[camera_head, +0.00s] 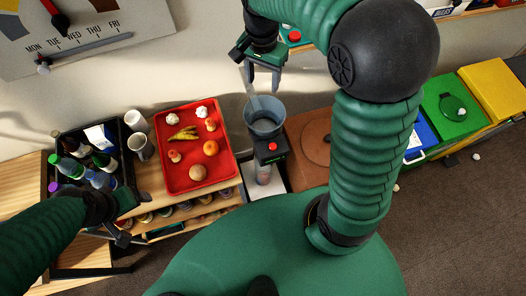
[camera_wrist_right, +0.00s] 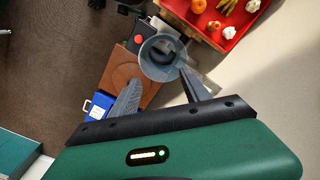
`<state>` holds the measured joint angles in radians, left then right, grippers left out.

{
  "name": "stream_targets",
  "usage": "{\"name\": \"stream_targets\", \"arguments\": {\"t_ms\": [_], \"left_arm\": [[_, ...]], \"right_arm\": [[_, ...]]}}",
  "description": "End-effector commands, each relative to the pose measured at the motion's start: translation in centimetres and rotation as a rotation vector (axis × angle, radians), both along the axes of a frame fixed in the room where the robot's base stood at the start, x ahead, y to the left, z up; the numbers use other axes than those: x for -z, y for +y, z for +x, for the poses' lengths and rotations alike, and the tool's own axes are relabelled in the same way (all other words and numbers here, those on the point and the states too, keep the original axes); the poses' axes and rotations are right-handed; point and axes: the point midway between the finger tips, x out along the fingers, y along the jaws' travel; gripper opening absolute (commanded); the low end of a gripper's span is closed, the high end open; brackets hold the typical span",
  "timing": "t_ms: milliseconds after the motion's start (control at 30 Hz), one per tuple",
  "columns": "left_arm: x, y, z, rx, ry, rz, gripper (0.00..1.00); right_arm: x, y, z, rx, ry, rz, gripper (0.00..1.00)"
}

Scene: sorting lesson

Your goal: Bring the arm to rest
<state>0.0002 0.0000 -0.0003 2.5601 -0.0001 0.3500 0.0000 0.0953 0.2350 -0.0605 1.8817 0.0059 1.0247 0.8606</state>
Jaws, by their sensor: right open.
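My right gripper (camera_head: 263,82) hangs in the upper middle of the head view, fingers pointing down. It is open, with nothing between its fingers. In the right wrist view its two fingers (camera_wrist_right: 157,76) are spread apart. The grey round container (camera_head: 265,117) is below and beyond the fingertips; it also shows in the right wrist view (camera_wrist_right: 163,57). I cannot tell how far below it is. My left gripper (camera_head: 127,218) is at the lower left, by the near edge of the wooden shelf unit, with its fingers apart and nothing seen between them.
A red tray (camera_head: 225,166) with fruit and vegetables lies right of a black crate (camera_head: 52,180) of bottles. Two white cups (camera_head: 140,148) stand between them. A black box with a red button (camera_head: 271,150) adjoins the grey container. Blue, green (camera_head: 440,122) and yellow bins stand right.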

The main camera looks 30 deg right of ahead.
Motion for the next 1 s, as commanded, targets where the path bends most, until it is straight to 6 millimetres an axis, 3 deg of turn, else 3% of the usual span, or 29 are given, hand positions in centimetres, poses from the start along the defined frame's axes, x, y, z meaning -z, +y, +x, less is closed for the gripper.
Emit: {"name": "stream_targets", "arguments": {"t_ms": [433,467,567,600,733,833,1000], "left_arm": [[0.2,0.0,0.0,0.001,0.0,0.0,0.83],[0.6,0.0,0.0,0.001,0.0,0.0,0.83],[3.4,0.0,0.0,0.001,-0.001,0.0,0.83],[4.8,-0.1,0.0,0.001,0.0,0.0,0.83],[8.2,-0.1,0.0,0.0,0.001,0.0,0.83],[9.2,-0.1,0.0,0.0,0.001,0.0,0.83],[8.9,-0.1,0.0,0.0,0.0,0.0,0.83]], "right_arm": [[0.2,0.0,-0.1,-0.008,-0.001,0.0,0.55],[0.9,0.2,-0.3,-0.031,-0.004,0.0,0.55],[5.6,1.7,-2.0,-0.227,-0.041,-0.006,0.55],[8.1,2.6,-3.0,-0.349,-0.066,-0.014,0.55],[14.8,4.9,-6.8,-0.749,-0.149,-0.061,0.55],[17.3,5.7,-8.9,-0.947,-0.188,-0.095,0.55],[17.5,5.8,-9.5,-1.022,-0.203,-0.11,0.55]]}}
